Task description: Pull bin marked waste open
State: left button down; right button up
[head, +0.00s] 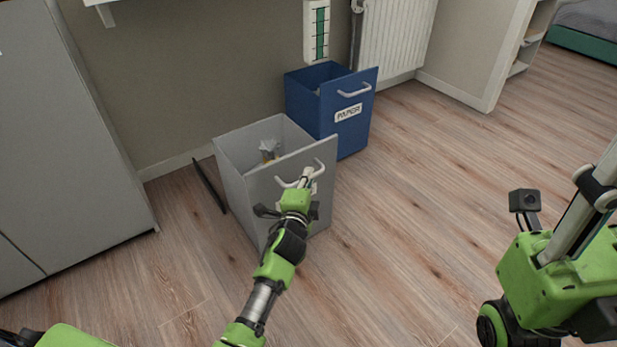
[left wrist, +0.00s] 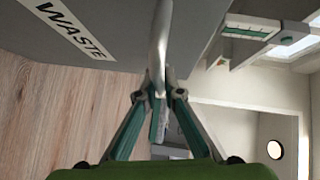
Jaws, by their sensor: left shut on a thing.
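The grey bin (head: 252,190) stands at the wall with its open top showing crumpled contents (head: 268,151) inside. Its tall front panel carries a pale bow handle (head: 321,166). In the left wrist view the front panel (left wrist: 120,45) has a label reading WASTE (left wrist: 70,27), and the handle bar (left wrist: 160,45) runs between the fingers. My left gripper (head: 305,180) is shut on this handle; it also shows in the left wrist view (left wrist: 159,93). The gripper and arm cover part of the front panel in the head view. My right gripper's fingers are not visible.
A blue bin (head: 305,95) marked PAPER stands behind and to the right. A grey cabinet (head: 65,140) is on the left. A thin dark strip (head: 207,186) is beside the grey bin. A radiator (head: 395,38) is on the wall. The wooden floor (head: 420,200) is clear to the right.

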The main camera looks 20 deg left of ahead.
pick_arm(q)
jog(key=c, duration=2.2)
grip_release()
jog(key=shift+o, duration=0.2)
jog(key=s+d+r, duration=0.1)
jog(key=s, duration=1)
jog(key=shift+s+d+r, duration=0.15)
jog(key=shift+s+r, duration=0.15)
jog(key=shift+s, duration=0.1)
